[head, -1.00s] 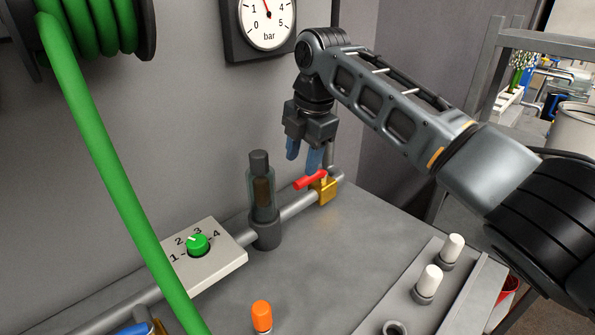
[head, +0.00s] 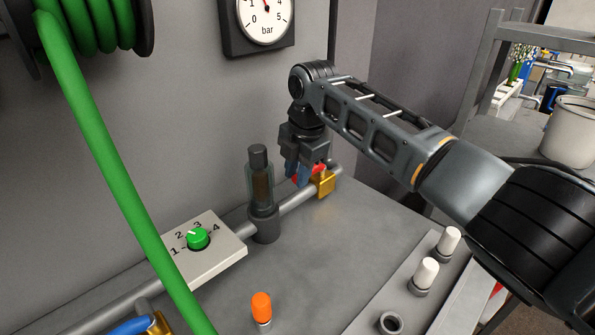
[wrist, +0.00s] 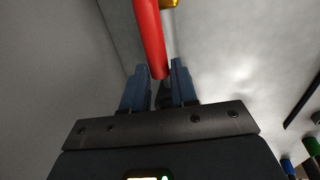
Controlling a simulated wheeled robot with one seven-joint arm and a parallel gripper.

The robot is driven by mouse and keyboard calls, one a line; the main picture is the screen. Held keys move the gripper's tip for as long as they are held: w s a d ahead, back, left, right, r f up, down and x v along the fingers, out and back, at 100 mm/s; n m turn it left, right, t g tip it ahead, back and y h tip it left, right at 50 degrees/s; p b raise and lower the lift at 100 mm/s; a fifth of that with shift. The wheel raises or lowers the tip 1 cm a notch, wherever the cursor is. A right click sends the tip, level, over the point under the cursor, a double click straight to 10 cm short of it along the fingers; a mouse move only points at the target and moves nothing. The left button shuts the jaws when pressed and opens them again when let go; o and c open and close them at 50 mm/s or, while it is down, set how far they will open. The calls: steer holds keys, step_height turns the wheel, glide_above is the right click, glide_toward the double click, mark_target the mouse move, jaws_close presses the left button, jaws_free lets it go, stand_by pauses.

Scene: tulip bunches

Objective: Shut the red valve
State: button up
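The red valve handle (head: 319,168) sits on a brass valve body (head: 325,185) on the grey pipe, near the pipe's far right end. In the head view my gripper's fingers hide much of the handle. My gripper (head: 297,178) points down at the handle's left part. In the wrist view the red handle (wrist: 151,35) comes from the top, and its free end lies between the two blue fingertips in the picture. My gripper (wrist: 158,75) is open, with gaps visible beside the handle. The brass body (wrist: 168,3) shows at the top edge.
A clear cylinder with a dark cap (head: 259,185) stands on the pipe left of my gripper. A green dial (head: 198,239), a blue handle (head: 130,327) and a green hose (head: 110,180) are further left. An orange knob (head: 262,308) and white plugs (head: 426,273) stand nearer.

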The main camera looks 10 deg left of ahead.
jaws_close()
stand_by(0.4)
